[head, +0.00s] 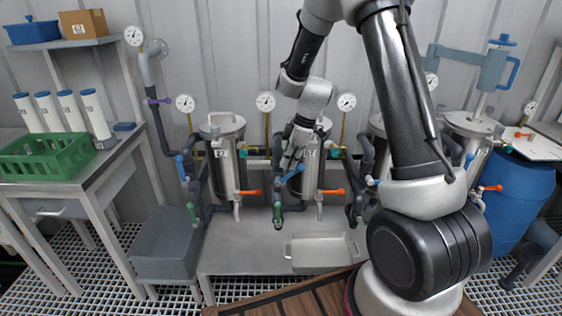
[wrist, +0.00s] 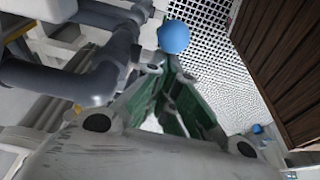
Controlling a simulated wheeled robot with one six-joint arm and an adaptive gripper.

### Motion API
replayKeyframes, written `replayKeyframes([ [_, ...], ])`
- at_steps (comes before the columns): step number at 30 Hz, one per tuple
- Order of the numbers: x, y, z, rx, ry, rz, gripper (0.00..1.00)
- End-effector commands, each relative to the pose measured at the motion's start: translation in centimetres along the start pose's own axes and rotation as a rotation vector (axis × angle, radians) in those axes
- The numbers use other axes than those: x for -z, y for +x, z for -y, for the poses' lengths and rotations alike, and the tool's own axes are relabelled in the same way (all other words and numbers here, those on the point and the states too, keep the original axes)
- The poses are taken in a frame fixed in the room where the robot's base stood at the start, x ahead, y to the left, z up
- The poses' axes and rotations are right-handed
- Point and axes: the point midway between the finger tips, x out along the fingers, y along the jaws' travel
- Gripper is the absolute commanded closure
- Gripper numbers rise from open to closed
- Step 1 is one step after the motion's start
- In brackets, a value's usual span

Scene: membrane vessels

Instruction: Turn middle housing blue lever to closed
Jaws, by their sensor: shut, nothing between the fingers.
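The middle housing (head: 309,170) is a steel vessel with a label, partly hidden behind my arm and gripper. Its blue lever (head: 292,174) sits on the dark pipework at its left and slants up to the right. My gripper (head: 287,164) is just above the lever, pointing down. In the wrist view my gripper (wrist: 167,70) is shut and empty, with green inner faces. A round blue end (wrist: 173,37), seemingly of the lever, shows just beyond the fingertips. I cannot tell whether they touch.
Similar steel vessels stand on both sides, the left one (head: 226,165) with its own blue lever (head: 181,168). An orange lever (head: 331,191) and a green lever (head: 277,212) are close by. A pale tray (head: 289,255) lies in front. Grey pipes (wrist: 70,82) crowd the wrist view's left.

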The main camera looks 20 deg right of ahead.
Motion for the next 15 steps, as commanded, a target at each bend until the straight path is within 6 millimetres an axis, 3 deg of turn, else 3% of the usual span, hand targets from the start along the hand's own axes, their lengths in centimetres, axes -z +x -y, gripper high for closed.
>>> replayKeyframes([
  [3, -1.0, 0.2, 0.1, 0.002, -0.003, 0.002, 1.00],
  [15, -4.4, 1.5, 0.0, 0.002, 0.005, -0.370, 1.00],
])
